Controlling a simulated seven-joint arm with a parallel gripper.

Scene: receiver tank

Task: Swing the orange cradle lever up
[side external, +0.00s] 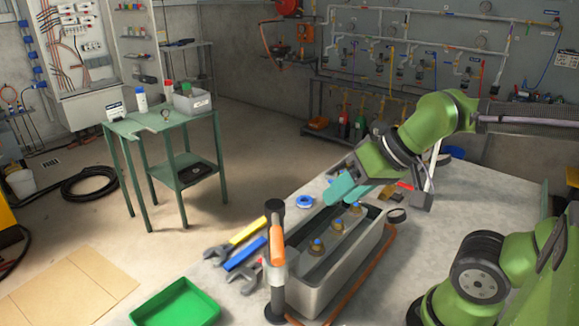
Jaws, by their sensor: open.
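The orange lever (277,246) shows as a short, nearly upright orange grip beside a black post (274,292) at the near left end of a grey trough (318,293). Its pivot is hard to make out. My gripper (344,194), with teal fingers, is above the far end of the trough. It is open and apart from the lever, behind it and to its right. The gap between the fingers is partly hidden by the viewing angle.
Brass fittings with blue tops (337,227) stand in the trough. An orange-brown hose (385,252) runs along its right side. Wrenches (243,247) and a green tray (176,303) lie left of the post.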

